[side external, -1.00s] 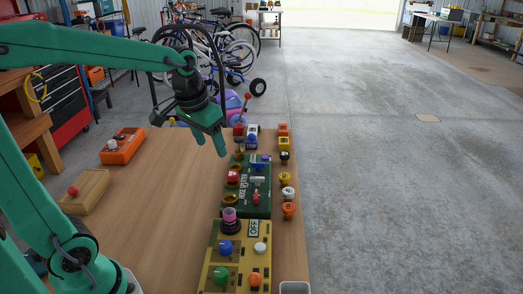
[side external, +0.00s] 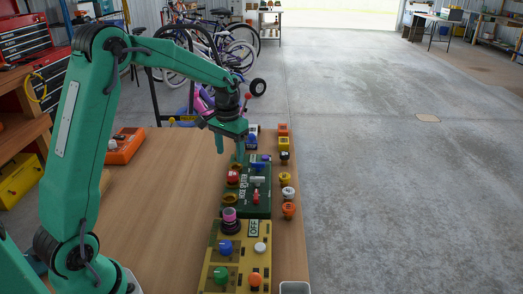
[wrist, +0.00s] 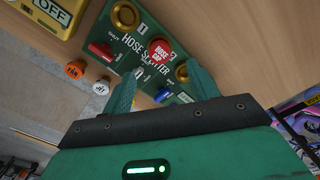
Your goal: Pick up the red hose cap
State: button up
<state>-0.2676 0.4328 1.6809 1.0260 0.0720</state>
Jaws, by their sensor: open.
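The red hose cap (side external: 233,176) sits on the left part of the green hose splitter board (side external: 262,207). In the wrist view the round red cap (wrist: 160,50) shows its "HOSE CAP" label, between two brass rings (wrist: 124,16). My gripper (side external: 230,157) points down above the far end of the board, a little beyond the cap. In the wrist view my open gripper (wrist: 162,70) has its two green fingers apart, with the cap between and just past the fingertips. It is empty. The gap in height to the cap is hard to judge.
A yellow board (side external: 238,250) with coloured knobs and an OFF label lies nearer the camera. Several small knobs (side external: 287,193) line the table's right edge. An orange box (side external: 122,147) stands at the left. The wooden table (side external: 160,220) is clear between.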

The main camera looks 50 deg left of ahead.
aim_at(232, 174)
jog(key=shift+f, duration=4)
jog(key=c, duration=1.1)
jog(key=shift+o, duration=0.2)
jog(key=shift+r, duration=0.2)
jog(key=shift+r, duration=0.5)
jog(key=r, duration=0.3)
jog(key=shift+d+r, duration=0.1)
jog(key=shift+d, duration=0.3)
jog(key=s+d+r, duration=0.3)
jog(key=d+r, duration=0.3)
jog(key=d, duration=0.4)
jog(key=shift+d+r, duration=0.25)
jog(key=shift+d, duration=0.05)
